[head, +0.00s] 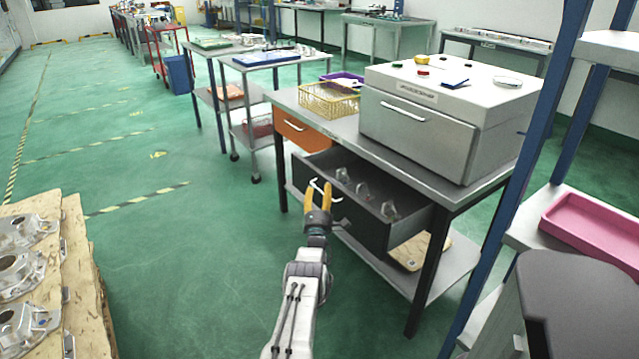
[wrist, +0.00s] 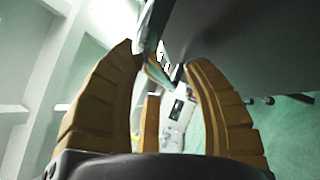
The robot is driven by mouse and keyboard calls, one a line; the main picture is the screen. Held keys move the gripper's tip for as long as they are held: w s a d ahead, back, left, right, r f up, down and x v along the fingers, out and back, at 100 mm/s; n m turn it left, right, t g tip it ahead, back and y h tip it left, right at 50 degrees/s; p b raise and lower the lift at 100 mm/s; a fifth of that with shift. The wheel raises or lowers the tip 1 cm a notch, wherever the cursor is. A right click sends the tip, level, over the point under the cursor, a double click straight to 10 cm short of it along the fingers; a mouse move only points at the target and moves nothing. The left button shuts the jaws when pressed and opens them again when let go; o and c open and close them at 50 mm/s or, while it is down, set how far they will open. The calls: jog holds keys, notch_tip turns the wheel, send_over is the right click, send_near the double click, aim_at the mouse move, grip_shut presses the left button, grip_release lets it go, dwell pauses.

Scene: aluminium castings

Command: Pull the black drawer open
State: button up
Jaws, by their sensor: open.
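The black drawer (head: 358,224) under the workbench stands partly open, with several small metal castings (head: 362,188) inside. Its pale bar handle (head: 325,190) is on the drawer front. In the wrist view the fingers (wrist: 160,62) spread to either side of a shiny bar (wrist: 150,40), which looks like the handle, beside the dark drawer front (wrist: 230,45). I cannot tell whether either finger touches the handle.
An orange drawer (head: 302,130) sits shut left of the black one. A grey cabinet (head: 420,133) and a yellow basket (head: 328,103) stand on the bench. A pallet of castings (head: 72,250) is at the lower left. Green floor left of the bench is clear.

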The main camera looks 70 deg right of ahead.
jog(key=shift+d+r, duration=0.1)
jog(key=shift+d, duration=0.05)
jog(key=shift+c, duration=0.2)
grip_shut()
dwell(0.3)
